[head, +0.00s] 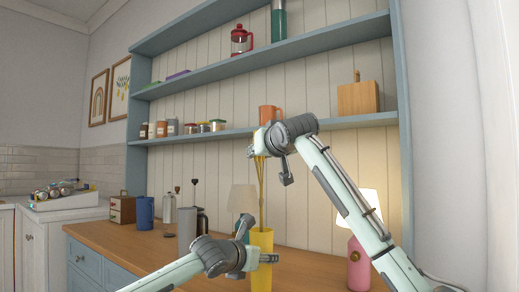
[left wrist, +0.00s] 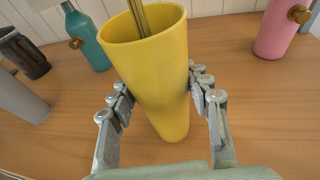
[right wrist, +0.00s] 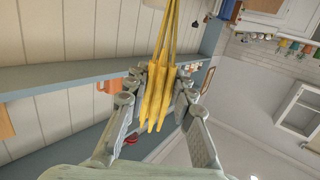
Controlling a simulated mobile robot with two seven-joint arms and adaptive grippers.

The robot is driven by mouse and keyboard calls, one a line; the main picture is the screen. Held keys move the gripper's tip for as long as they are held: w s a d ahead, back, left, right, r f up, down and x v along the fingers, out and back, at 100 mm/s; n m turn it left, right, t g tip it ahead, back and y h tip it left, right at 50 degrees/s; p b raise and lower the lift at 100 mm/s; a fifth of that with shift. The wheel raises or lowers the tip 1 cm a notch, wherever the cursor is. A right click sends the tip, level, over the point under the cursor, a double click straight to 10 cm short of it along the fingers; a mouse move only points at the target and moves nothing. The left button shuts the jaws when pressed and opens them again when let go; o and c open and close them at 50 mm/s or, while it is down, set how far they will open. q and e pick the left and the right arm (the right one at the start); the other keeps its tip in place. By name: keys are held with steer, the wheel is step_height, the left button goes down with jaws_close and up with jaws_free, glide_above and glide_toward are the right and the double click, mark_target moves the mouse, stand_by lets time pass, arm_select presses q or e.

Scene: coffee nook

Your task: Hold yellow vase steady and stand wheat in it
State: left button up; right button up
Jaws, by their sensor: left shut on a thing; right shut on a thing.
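The yellow vase (head: 261,240) stands upright on the wooden counter. My left gripper (head: 264,259) is shut around its body; in the left wrist view the fingers press both sides of the vase (left wrist: 160,80). My right gripper (head: 260,150) is high above the vase, shut on the wheat (head: 261,185). In the right wrist view the yellow wheat heads (right wrist: 159,92) sit between the fingers. The stems run down from there, and the left wrist view shows the stems (left wrist: 138,16) inside the vase mouth. Their lower ends are hidden by the vase wall.
A shelf with an orange mug (head: 268,114) is close behind my right gripper.

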steer(key=o, duration=1.1)
steer(key=v, duration=1.2)
steer(key=shift+d, duration=0.1)
arm_select(q)
steer(key=o, duration=1.4)
steer(key=shift+c, duration=0.2)
